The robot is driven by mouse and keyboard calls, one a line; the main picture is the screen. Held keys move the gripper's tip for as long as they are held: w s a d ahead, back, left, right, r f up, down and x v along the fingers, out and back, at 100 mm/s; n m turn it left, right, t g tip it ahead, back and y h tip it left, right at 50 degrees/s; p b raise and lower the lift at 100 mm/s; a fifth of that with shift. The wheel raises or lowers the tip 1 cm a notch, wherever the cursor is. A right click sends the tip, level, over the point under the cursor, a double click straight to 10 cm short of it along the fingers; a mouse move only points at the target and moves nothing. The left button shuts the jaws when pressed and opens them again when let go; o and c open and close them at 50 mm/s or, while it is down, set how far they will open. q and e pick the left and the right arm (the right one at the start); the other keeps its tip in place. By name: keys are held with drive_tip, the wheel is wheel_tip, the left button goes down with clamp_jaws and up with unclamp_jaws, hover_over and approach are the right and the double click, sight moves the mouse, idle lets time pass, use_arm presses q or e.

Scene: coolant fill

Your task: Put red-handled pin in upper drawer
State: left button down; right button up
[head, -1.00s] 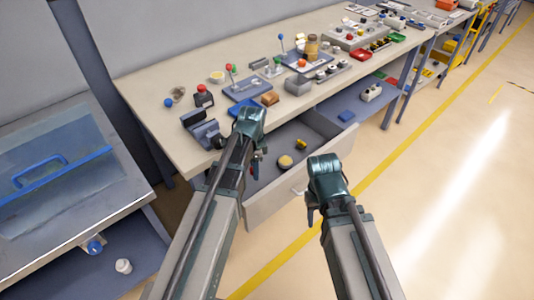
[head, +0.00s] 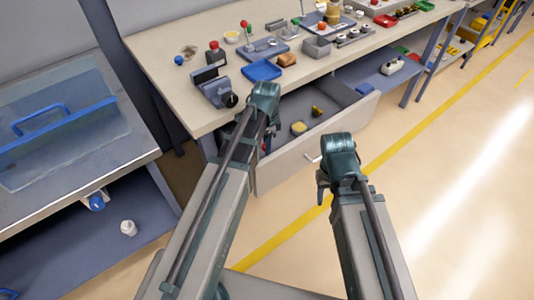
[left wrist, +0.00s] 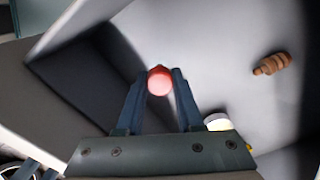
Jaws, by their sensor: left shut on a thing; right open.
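My left gripper (left wrist: 160,95) is shut on the red-handled pin (left wrist: 160,80). Its round red handle shows between the fingers in the left wrist view; the rest of it is hidden. In that view the pin is above the inside of an open drawer. In the head view the open drawer (head: 318,152) pulls out from under the bench, and my left gripper (head: 266,138) is at its left end, fingertips mostly hidden by the arm. My right gripper (head: 322,188) is open and empty, in front of the drawer's front panel.
A pale yellow round item (head: 298,128) and a small brownish item (head: 317,111) lie in the drawer. The bench (head: 185,105) above carries a blue tray (head: 262,70), a grey box (head: 316,47) and other parts. Floor at right is clear.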

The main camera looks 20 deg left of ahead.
use_arm(q)
drive_tip(key=shift+f+b, duration=1.25)
drive_tip(key=shift+f, duration=0.35)
drive_tip(key=shift+f, duration=0.1)
drive_tip(key=shift+f, duration=0.15)
drive_tip(key=c, duration=0.5)
unclamp_jaws()
drive_tip(key=shift+c, duration=0.2)
wheel_tip(320, 180, up, 13)
drive_tip(key=p, duration=1.2)
drive_tip(key=shift+f, duration=0.2)
